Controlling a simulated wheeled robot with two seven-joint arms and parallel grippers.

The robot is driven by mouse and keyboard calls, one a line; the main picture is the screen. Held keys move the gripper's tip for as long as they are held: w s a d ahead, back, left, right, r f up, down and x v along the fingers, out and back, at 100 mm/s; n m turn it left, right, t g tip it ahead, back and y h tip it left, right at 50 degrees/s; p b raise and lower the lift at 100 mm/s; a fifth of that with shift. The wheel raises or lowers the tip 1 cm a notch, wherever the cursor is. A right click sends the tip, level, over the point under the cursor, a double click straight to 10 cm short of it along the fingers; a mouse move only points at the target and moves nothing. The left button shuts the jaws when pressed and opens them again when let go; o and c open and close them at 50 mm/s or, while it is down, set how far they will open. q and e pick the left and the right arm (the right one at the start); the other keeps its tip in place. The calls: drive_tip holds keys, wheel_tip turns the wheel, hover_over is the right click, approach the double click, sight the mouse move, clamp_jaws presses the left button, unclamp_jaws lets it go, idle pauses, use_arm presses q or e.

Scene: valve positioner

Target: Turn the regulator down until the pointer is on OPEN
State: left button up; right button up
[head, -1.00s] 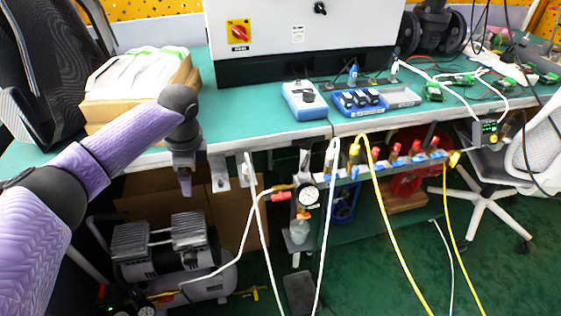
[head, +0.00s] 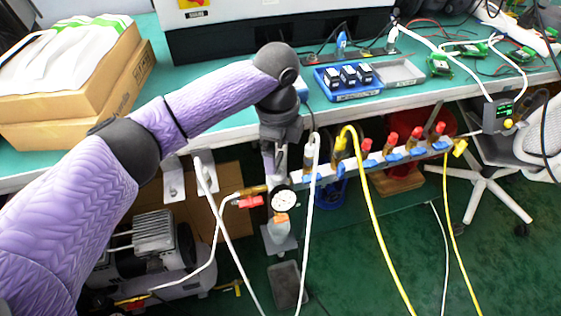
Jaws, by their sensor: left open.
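The regulator with its round white gauge (head: 284,201) hangs below the table's front edge, in the lower middle of the head view. A brass fitting and a red-handled valve (head: 249,202) are on its left. My left gripper (head: 272,165) points down over the top of the regulator and is open. The arm and gripper hide the regulator's top, so I cannot tell whether the fingers touch it or stand around it. The gauge needle is too small to read, and I see no legible OPEN mark. My right gripper is not in view.
A white hose (head: 308,225) runs down just right of the regulator. A manifold with several red and blue valves (head: 415,142) runs to the right under the table edge (head: 225,138). Cardboard boxes (head: 75,80) stand left; a blue tray (head: 348,82) lies behind.

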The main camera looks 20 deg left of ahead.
sight(278, 159)
use_arm(q)
wheel_tip(278, 159, down, 4)
drive_tip(key=shift+f+b, duration=0.1)
drive_tip(key=shift+b, duration=0.65)
drive_tip(key=c, duration=1.2)
